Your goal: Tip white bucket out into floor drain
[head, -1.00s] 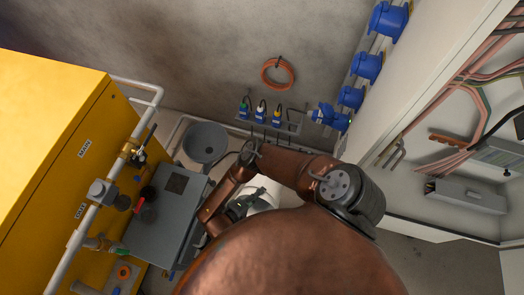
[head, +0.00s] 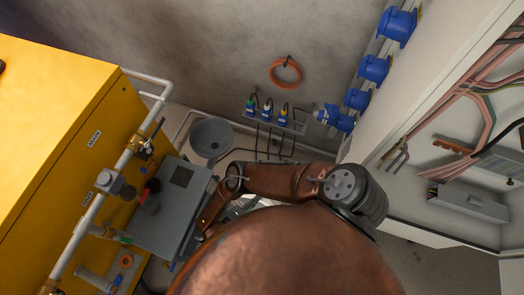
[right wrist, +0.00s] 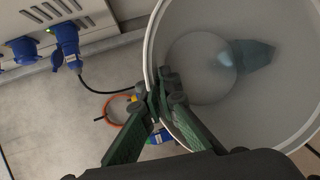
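The white bucket (right wrist: 225,140) fills the right of the right wrist view, its open mouth towards the camera. A dark bluish shape shows inside it; I cannot tell what it is. My right gripper (right wrist: 163,98) has its green fingers closed together on the bucket's rim. In the head view my brown arm hides the right gripper and almost all of the bucket; only pale slivers show beside the arm. A grey round funnel-like basin (head: 211,137) stands by the wall beyond the arm; I cannot tell whether it is the floor drain. My left gripper is not in view.
A yellow cabinet (head: 60,110) with pipes and valves stands at the left, beside a grey box (head: 172,210). Blue sockets (head: 374,68) and an open white electrical cabinet (head: 420,215) stand at the right. A orange hose coil (head: 285,73) hangs on the wall.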

